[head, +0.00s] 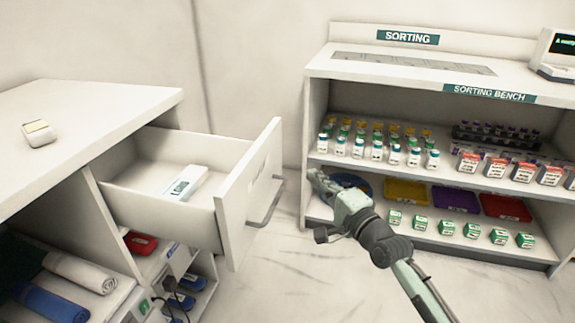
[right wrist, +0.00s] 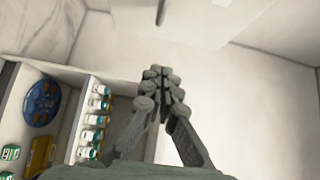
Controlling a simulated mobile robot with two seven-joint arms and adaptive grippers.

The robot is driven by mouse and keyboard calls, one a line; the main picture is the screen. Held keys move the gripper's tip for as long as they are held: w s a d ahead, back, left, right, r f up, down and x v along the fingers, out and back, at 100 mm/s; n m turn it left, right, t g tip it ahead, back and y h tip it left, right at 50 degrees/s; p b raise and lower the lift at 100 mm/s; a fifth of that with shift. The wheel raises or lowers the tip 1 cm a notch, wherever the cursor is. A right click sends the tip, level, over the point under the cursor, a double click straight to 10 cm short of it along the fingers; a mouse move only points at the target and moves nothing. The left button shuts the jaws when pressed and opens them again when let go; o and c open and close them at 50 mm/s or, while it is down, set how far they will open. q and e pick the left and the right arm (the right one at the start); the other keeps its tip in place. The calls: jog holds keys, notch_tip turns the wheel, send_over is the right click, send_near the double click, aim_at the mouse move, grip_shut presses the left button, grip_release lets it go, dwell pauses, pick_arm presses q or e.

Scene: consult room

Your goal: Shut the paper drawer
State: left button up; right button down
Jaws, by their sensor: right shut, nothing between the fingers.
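The paper drawer (head: 235,205) stands pulled out of the white cabinet at the left in the head view. A grey bar handle (head: 268,203) is on its front panel, and a white device with a small display (head: 185,183) lies inside. My right gripper (head: 318,178) is to the right of the handle, apart from it, in front of the sorting shelf. In the right wrist view its fingers (right wrist: 158,75) are closed together with nothing between them. My left gripper is not seen in either view.
The sorting bench (head: 330,70) at the right holds several bottles, boxes and coloured trays. A small white device (head: 38,133) sits on the cabinet top (head: 95,105). Rolled towels (head: 80,272) and other items fill the shelves below the drawer. Floor between drawer and bench is clear.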

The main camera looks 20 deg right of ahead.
jog(key=w+a, duration=0.1)
jog(key=w, duration=0.1)
jog(key=w+a, duration=0.3)
jog(key=w, duration=0.2)
jog(key=shift+a, duration=0.15)
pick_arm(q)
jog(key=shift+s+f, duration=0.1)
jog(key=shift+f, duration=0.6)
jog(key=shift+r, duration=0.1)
pick_arm(e)
jog(key=shift+w, duration=0.15)
